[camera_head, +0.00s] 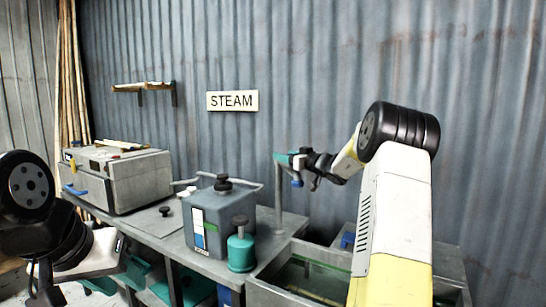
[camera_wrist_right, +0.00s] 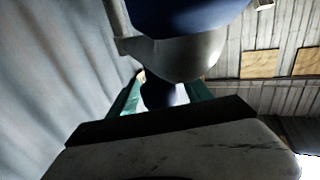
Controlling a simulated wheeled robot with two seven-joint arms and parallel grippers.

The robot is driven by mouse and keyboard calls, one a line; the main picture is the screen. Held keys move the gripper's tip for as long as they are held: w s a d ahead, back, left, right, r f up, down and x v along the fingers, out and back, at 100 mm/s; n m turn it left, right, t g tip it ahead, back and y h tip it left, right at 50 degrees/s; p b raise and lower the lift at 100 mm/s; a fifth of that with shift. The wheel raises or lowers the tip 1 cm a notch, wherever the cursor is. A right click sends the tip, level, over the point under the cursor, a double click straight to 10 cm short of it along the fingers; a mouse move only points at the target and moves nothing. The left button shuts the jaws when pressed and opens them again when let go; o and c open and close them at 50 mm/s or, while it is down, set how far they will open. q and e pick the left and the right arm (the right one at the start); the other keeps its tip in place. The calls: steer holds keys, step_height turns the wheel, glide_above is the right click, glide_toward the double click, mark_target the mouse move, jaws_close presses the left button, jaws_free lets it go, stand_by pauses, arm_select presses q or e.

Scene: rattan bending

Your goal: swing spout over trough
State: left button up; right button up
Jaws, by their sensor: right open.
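In the right wrist view, the blue part (camera_wrist_right: 190,12) and a pale grey pipe part (camera_wrist_right: 190,58) fill the top, with a dark piece (camera_wrist_right: 160,94) between the teal fingers. Contact cannot be told. The metal trough (camera_head: 266,293) is at the lower right, partly hidden by my right arm. My left gripper (camera_head: 130,274) is low at the left, away from the spout.
A grey tank (camera_head: 208,228) with a black cap and a teal bottle (camera_head: 241,252) stand on the bench left of the trough. A grey steam box (camera_head: 125,180) sits further left. The corrugated wall with a STEAM sign (camera_head: 232,101) rises behind.

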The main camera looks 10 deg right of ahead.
steer(key=v, duration=0.7)
steer(key=shift+s, duration=0.25)
steer(key=shift+d, duration=0.15)
